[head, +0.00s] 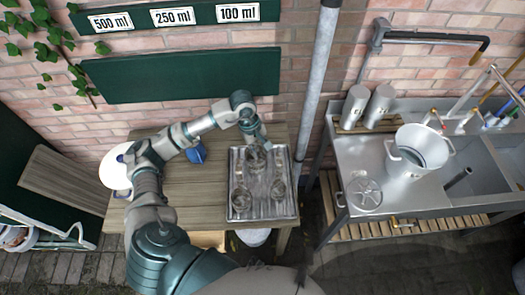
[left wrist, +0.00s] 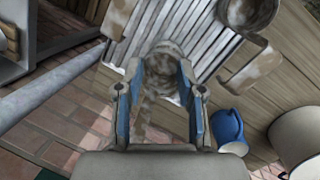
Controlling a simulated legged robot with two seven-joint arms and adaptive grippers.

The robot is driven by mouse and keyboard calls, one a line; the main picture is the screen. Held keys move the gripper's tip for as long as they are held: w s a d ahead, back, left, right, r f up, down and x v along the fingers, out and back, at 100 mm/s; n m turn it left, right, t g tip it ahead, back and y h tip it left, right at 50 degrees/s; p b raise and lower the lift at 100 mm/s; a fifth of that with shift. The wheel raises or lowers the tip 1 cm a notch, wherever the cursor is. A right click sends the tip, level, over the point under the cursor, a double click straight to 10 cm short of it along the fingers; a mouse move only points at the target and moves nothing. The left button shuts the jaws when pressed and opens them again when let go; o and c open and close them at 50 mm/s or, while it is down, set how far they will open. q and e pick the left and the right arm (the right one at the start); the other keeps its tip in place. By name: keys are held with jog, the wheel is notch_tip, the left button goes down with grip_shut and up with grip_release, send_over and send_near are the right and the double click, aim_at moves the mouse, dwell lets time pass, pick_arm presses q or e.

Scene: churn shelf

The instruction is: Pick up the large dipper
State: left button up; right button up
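Several metal dippers lie on a ribbed grey tray (head: 262,215) on the wooden table. One dipper (head: 257,160) is at the tray's back, another dipper (head: 241,199) at its front left, and another dipper (head: 279,189) at its right. I cannot tell for sure which is the large one. My left gripper (head: 258,142) is over the back dipper. In the left wrist view the gripper (left wrist: 160,68) is open, its blue-padded fingers apart on either side of a round dipper cup (left wrist: 160,76). Whether they touch it is unclear. My right gripper is out of view.
A blue jug (left wrist: 228,127) and a white round container (left wrist: 298,140) stand near the gripper. A vertical pipe (head: 318,80) rises behind the tray's right side. A metal sink unit (head: 365,155) with a pot (head: 418,150) is to the right. A green board (head: 180,76) hangs above.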

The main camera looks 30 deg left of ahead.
aim_at(247, 164)
pick_arm(q)
jog(key=a+f+y, duration=0.2)
jog(key=a, duration=0.6)
jog(key=shift+y, duration=0.3)
jog(key=f, duration=0.3)
jog(key=d+f, duration=0.1)
jog(key=f, duration=0.5)
jog(key=shift+w+d+f, duration=0.3)
jog(key=shift+f, duration=0.05)
jog(key=shift+d+f+p, duration=0.1)
jog(key=shift+f+p, duration=0.25)
jog(key=shift+f, duration=0.15)
jog(key=f, duration=0.1)
jog(key=a+f, duration=0.1)
jog(key=f, duration=0.1)
jog(key=f+p, duration=0.1)
jog(key=f, duration=0.1)
jog(key=shift+w+a+f, duration=0.15)
jog(key=shift+w+a, duration=0.15)
jog(key=shift+w, duration=0.05)
jog(key=shift+d, duration=0.55)
jog(key=c, duration=0.7)
jog(key=shift+r, duration=0.2)
grip_shut()
jog(key=shift+a, duration=0.15)
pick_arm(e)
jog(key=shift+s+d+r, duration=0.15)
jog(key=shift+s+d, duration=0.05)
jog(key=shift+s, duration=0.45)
